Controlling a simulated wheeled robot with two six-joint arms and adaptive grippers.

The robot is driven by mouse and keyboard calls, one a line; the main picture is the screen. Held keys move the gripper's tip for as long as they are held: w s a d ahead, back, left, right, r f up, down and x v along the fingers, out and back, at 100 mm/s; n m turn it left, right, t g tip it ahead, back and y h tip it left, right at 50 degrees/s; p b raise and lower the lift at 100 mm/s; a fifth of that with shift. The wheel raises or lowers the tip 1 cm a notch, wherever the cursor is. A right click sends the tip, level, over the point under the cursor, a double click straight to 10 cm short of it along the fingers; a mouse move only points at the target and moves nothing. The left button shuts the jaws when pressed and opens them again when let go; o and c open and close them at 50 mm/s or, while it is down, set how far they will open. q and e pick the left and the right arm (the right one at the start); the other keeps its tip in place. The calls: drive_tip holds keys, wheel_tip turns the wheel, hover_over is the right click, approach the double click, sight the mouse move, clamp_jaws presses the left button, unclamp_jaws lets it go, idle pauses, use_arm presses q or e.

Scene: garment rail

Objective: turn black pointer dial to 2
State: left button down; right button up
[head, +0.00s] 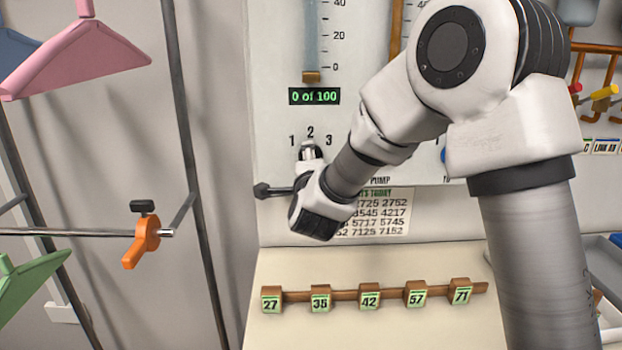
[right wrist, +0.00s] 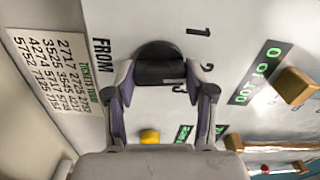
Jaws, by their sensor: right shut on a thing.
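The black pointer dial (right wrist: 158,52) is on the pale panel, beside the printed numbers 1, 2 and 3. In the head view only a small dark part of the dial (head: 317,150) shows under the 2. My right gripper (right wrist: 160,75) is shut on the dial, one finger on each side of it. In the head view the right gripper (head: 308,154) is at the dial, mostly hidden by its own wrist. Which number the pointer faces I cannot tell for sure. My left gripper is not in view.
A display (head: 314,96) above the dial reads "0 of 100". A number sheet (head: 385,212) hangs below. Numbered tags (head: 370,296) line a wooden strip on the lower ledge. A rail with an orange clamp (head: 142,241) and hangers (head: 80,55) stands at the left.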

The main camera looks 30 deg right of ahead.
drive_tip(key=shift+r+m+b, duration=0.2)
drive_tip(key=shift+m+b, duration=0.7)
drive_tip(key=shift+b, duration=0.05)
drive_tip(key=o, duration=1.2)
drive_tip(key=shift+w, duration=0.1)
drive_tip(key=shift+c, duration=0.2)
drive_tip(key=shift+w+f, duration=0.1)
drive_tip(key=shift+f, duration=0.05)
drive_tip(key=v, duration=1.2)
drive_tip(key=shift+d, duration=0.1)
